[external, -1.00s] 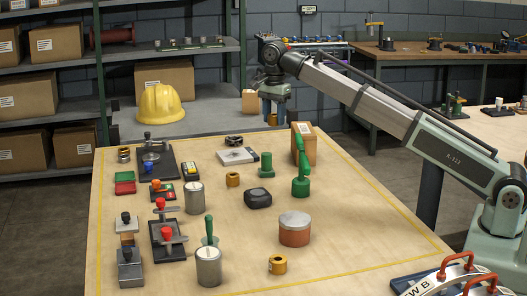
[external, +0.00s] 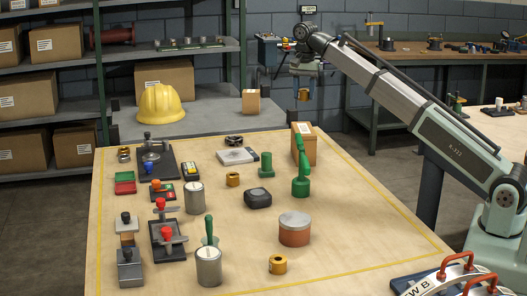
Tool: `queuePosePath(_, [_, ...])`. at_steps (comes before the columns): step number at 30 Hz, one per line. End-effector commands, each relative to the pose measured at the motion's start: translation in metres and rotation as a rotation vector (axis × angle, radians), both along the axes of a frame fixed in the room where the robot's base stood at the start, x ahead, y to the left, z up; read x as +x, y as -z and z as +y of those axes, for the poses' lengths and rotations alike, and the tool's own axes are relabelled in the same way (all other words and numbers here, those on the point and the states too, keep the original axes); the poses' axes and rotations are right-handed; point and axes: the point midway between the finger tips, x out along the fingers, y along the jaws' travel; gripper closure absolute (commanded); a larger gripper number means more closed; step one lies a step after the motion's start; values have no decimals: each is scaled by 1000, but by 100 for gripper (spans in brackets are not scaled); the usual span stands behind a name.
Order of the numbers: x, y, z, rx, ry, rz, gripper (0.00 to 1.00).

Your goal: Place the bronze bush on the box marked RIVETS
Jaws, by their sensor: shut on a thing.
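My gripper (external: 304,85) is raised above the far end of the table, shut on a small bronze bush (external: 304,95) that hangs below its fingers in free air. A cardboard box (external: 309,150) with a white label on top stands at the table's back right, below the gripper and behind a green tool. A smaller cardboard box (external: 251,101) stands on the grey bench behind the table. The lettering on both boxes is too small to read, so I cannot tell which is marked RIVETS. Two similar bronze bushes, one mid-table (external: 232,179) and one near the front (external: 278,264), stand on the table.
The green tool (external: 301,186) stands upright close to the labelled box, with a green flanged part (external: 266,165) to its left. A red-brown tin (external: 295,230), a dark rounded block (external: 258,197) and clamps occupy the table. The table's right strip is clear.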

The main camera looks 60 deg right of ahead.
Motion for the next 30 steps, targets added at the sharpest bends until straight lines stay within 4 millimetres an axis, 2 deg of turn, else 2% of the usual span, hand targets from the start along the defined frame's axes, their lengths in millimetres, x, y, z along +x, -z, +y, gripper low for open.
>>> queuePosePath(8, [-2, 4, 0, 0, -119, 0, 100])
queuePosePath(11, [-3, 13, 1, 1, -125, 4, 100])
queuePosePath(18, [-4, 51, 1, 2, -123, 11, 100])
queuePosePath(26, [-3, 70, 1, 2, -122, 9, 100])
queuePosePath(30, [-3, 88, 1, 2, -122, 11, 100])
